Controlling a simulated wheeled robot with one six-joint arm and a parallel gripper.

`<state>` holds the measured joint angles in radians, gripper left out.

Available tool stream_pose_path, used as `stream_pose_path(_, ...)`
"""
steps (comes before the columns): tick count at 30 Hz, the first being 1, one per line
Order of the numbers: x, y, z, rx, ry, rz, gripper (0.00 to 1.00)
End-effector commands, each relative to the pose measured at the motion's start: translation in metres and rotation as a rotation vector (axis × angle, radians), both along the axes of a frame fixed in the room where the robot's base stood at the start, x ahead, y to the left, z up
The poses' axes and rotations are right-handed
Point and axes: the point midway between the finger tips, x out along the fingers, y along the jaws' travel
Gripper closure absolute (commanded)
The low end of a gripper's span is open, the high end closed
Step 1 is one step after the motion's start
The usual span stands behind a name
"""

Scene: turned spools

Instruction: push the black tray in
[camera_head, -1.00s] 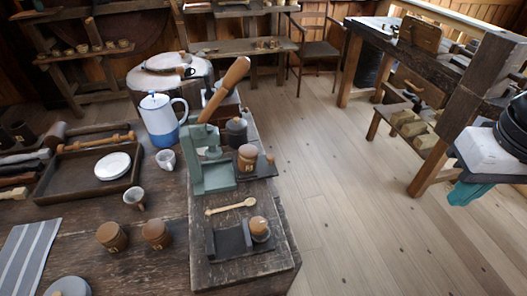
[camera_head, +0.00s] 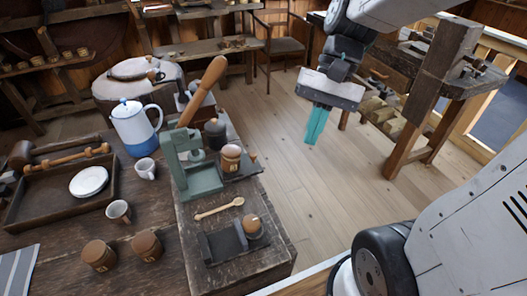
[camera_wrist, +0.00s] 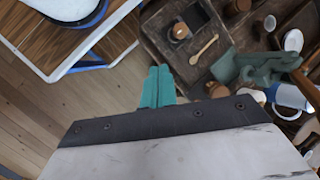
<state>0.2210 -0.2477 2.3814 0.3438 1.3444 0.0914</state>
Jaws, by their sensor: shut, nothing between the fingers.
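The black tray (camera_head: 246,168) sticks out to the right from the green press (camera_head: 197,178) on the wooden bench. A wooden-lidded jar with a label (camera_head: 231,158) stands on it, and a small wooden knob (camera_head: 253,157) is at its outer end. My gripper (camera_head: 313,140) is shut and empty, its teal fingers pointing down over the floor side of the bench, right of the tray and apart from it. In the wrist view the closed fingers (camera_wrist: 157,87) show beside the bench, with the press (camera_wrist: 255,68) and the jar (camera_wrist: 217,90) to their right; the tray is hard to make out there.
A dark holder with a wooden-topped jar (camera_head: 252,227) and a wooden spoon (camera_head: 219,208) lie on the bench in front of the press. A blue-white jug (camera_head: 135,128) and cups stand left. Open floor (camera_head: 310,210) lies to the right.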

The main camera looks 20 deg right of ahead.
Motion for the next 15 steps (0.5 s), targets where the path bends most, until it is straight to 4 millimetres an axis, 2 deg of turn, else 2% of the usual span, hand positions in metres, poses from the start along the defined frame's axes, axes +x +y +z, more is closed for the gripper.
stream_pose_path(1, 0.014, -0.004, -0.009, 0.05, 0.061, -0.062, 1.0)
stream_pose_path(8, 0.075, -0.024, -0.051, 0.294, 0.289, -0.347, 1.0)
stream_pose_path(15, 0.132, -0.064, -0.115, 0.56, 0.501, -0.653, 1.0)
